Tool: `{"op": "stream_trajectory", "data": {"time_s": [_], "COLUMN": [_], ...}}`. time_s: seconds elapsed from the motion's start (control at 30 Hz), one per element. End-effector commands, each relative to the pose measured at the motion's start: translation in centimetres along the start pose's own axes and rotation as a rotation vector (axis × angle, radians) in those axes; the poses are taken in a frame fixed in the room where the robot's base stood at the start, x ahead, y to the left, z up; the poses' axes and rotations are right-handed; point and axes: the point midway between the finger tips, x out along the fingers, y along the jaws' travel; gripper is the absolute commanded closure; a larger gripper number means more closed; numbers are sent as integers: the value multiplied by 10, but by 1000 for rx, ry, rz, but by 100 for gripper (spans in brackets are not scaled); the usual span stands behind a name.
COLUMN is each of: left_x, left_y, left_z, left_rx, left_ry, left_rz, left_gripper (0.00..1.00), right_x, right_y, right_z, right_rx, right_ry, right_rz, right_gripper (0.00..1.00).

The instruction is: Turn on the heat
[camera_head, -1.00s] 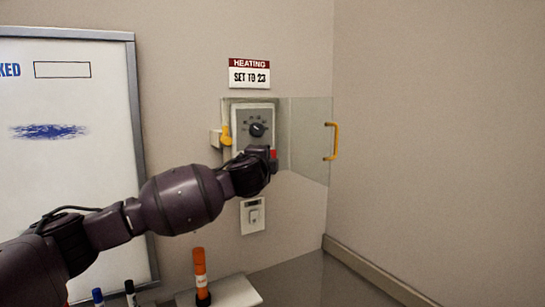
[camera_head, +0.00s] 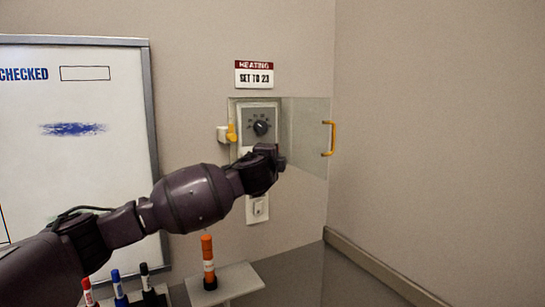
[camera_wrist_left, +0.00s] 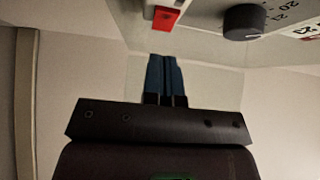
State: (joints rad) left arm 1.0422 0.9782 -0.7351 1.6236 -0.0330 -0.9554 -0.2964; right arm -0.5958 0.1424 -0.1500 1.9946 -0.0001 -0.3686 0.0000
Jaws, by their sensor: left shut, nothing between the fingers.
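The heating control box (camera_head: 243,112) is on the wall with a dark round dial (camera_head: 261,128). Its clear cover (camera_head: 305,125), with a yellow handle (camera_head: 328,138), stands swung out to the right. A red switch (camera_wrist_left: 165,18) and the dial (camera_wrist_left: 243,22) show in the left wrist view. My left gripper (camera_wrist_left: 164,70) is shut and empty, its blue-grey fingertips just short of the red switch; I cannot tell if they touch. In the head view my left gripper (camera_head: 274,158) hides the box's lower part and the switch. My right gripper is not in view.
A whiteboard (camera_head: 90,160) hangs at left. An orange marker (camera_head: 208,255) stands on a small shelf, with several other markers to its left.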

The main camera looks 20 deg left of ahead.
Motion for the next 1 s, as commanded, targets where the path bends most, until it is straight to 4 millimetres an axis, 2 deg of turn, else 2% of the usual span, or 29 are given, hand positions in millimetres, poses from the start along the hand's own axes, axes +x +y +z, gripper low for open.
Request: {"op": "stream_trajectory", "data": {"time_s": [0.1,0.5,0.7,1.0], "left_x": [-20,-78,-92,-95], "left_y": [0,0,0,0], "left_z": [3,14,16,17], "left_rx": [1,1,0,0], "left_ry": [4,2,2,2], "left_rz": [-1,0,0,0], "left_gripper": [100,100,100,100], "right_x": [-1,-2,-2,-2], "right_y": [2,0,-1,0], "right_z": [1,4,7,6], "right_rx": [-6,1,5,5], "right_ry": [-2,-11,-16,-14], "right_rz": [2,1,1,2], "right_gripper": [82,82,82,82]}}
